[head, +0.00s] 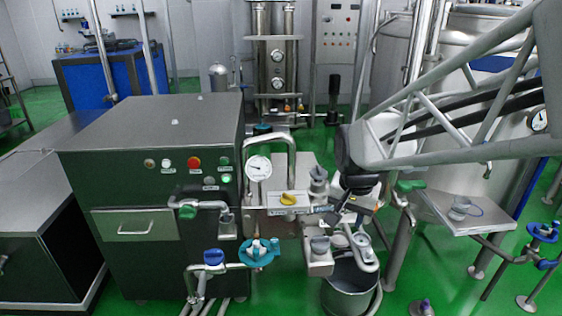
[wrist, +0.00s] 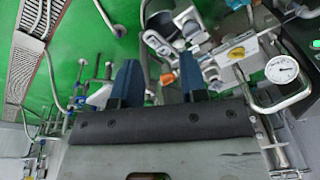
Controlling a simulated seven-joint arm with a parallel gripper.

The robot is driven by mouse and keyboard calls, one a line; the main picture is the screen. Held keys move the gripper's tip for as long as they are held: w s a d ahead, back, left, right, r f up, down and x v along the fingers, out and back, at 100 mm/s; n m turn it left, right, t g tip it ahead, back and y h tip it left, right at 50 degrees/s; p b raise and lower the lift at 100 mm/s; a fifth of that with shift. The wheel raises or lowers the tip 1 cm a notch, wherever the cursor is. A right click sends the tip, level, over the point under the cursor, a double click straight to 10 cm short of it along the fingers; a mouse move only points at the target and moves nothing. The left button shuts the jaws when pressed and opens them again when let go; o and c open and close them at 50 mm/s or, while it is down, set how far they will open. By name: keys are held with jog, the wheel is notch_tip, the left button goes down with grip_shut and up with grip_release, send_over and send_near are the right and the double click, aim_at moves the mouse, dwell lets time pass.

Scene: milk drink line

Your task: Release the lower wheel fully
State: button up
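Which part is the lower wheel is not certain. A grey knob (head: 320,245) sits on the lower block of the valve assembly, below a similar grey upper knob (head: 318,174). A teal wheel (head: 259,253) stands on the pipe at lower left. My gripper (head: 346,214) is just right of the valve assembly, between the heights of the two grey knobs. In the wrist view my gripper (wrist: 157,70) has its two dark blue fingers wide apart, with nothing held between them. Grey valve parts (wrist: 188,28) lie beyond the fingertips, apart from them.
A yellow handle (head: 288,198) and a pressure gauge (head: 258,168) sit close left of my gripper. A metal bucket (head: 350,292) stands below. The steel cabinet (head: 150,150) fills the left, and a small shelf (head: 465,212) is at right. Pipes crowd the middle.

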jog(key=w+d+f+m, duration=0.1)
jog(key=w+f+m, duration=0.7)
jog(key=w, duration=0.9)
jog(key=m+g, duration=0.2)
jog(key=m, duration=0.2)
send_over(321, 237)
jog(key=f, duration=2.1)
jog(key=shift+s+a+f, duration=0.1)
jog(key=shift+s+f, duration=0.05)
jog(key=shift+s, duration=0.1)
jog(key=shift+w+f, duration=0.2)
jog(key=shift+f, duration=0.2)
jog(key=shift+f, duration=3.9)
jog(key=shift+c, duration=0.4)
